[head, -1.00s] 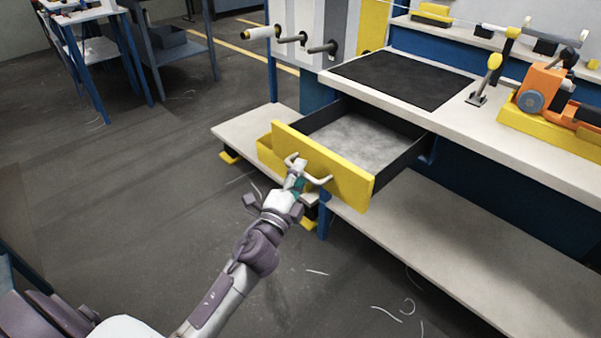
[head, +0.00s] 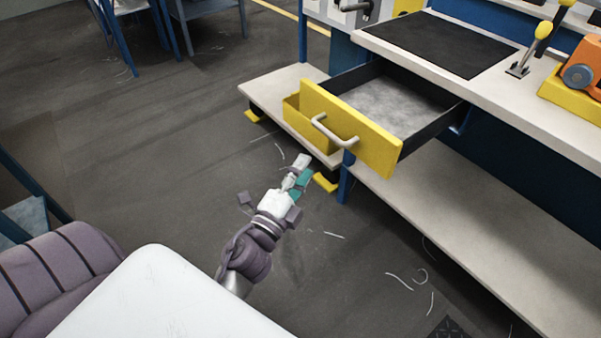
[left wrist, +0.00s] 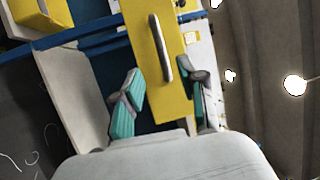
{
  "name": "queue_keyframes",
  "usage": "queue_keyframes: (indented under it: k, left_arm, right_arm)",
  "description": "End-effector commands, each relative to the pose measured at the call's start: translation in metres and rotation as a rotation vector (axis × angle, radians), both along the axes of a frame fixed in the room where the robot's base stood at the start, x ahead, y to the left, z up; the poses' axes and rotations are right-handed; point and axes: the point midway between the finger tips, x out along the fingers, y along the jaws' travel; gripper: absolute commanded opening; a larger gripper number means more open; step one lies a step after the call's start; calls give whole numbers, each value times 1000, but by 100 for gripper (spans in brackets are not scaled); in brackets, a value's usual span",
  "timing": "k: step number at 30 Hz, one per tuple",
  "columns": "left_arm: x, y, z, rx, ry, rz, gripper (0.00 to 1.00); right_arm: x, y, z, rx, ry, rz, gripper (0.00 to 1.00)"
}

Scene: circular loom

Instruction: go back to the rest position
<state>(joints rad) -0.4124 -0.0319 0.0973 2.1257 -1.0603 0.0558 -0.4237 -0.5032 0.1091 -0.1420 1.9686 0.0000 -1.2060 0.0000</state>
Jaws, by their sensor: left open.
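My left gripper (head: 298,176) is open and empty, in front of and below the yellow drawer front (head: 350,128) in the head view. My right gripper is in neither view.
The white workbench (head: 545,95) with a dark mat (head: 440,43) stands at the right. Its lower shelf (head: 440,235) extends below. A yellow bin (head: 303,122) sits beside the drawer on the shelf. Blue-legged tables (head: 165,25) stand at the back left. The floor (head: 120,150) at left is open, with scattered scraps.

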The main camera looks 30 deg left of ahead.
Motion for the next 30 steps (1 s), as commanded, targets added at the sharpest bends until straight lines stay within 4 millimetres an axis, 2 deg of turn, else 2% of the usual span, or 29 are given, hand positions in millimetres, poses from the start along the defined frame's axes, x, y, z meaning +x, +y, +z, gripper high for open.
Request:
queue_keyframes:
  k: [4,19,22,23,26,30]
  left_arm:
    - [-7,0,-1,0,0,0,41]
    - [-7,0,-1,-2,1,1,41]
    - [-7,4,-10,-61,27,22,41]
    - [-7,8,-17,-101,47,38,41]
    - [-10,20,-56,-317,162,118,41]
    - [-36,22,-149,-716,449,293,41]
  right_arm:
    - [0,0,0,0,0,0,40]
    - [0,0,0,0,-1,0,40]
    - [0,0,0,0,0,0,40]
    - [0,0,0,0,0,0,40]
    - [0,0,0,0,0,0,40]
    - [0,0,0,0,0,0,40]
